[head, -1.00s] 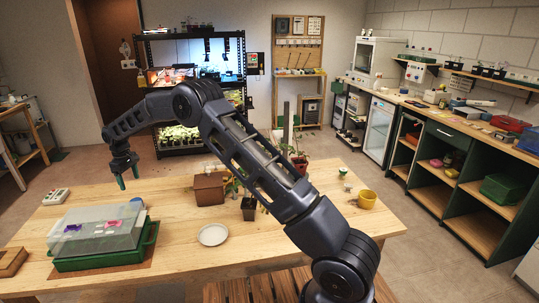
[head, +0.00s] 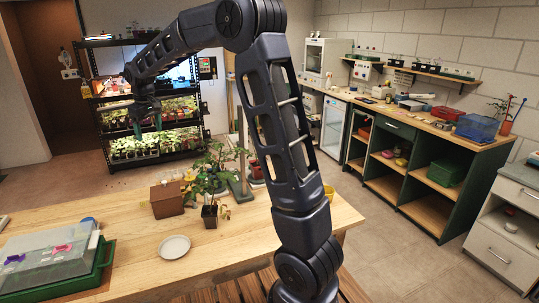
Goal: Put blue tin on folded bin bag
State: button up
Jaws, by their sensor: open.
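My gripper (head: 146,125) is open and empty, raised at the left in front of the plant rack and well above the table. A small blue round thing (head: 89,221) shows behind the clear-lidded propagator; I cannot tell whether it is the blue tin. I cannot make out a folded bin bag in this view. My own arm hides part of the table's right side and the middle of the room.
On the wooden table (head: 225,240) stand the propagator's green tray (head: 106,262), a brown box (head: 167,199), a potted plant (head: 210,214) and a white saucer (head: 174,247). A blue crate (head: 477,128) and a red box (head: 447,113) sit on the right counter.

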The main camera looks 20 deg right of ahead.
jog(key=s+d+r+m+t, duration=0.1)
jog(key=s+d+r+m, duration=0.15)
jog(key=s+d, duration=0.7)
jog(key=s+d+r+m, duration=0.2)
jog(key=s+d+r, duration=0.3)
jog(key=d, duration=0.7)
jog(key=s+d+f+m, duration=0.1)
jog(key=s+d+f, duration=0.1)
jog(key=s+d, duration=0.2)
jog(key=s+d+f+m+t, duration=0.1)
jog(key=s+d+f, duration=0.2)
jog(key=s, duration=0.7)
jog(key=s+d+f+m, duration=0.2)
jog(key=s+d, duration=0.2)
jog(key=s, duration=0.3)
jog(key=shift+s+d+f+t+h, duration=0.25)
jog(key=shift+d+f+t+h, duration=0.05)
jog(key=shift+d+f+t, duration=0.1)
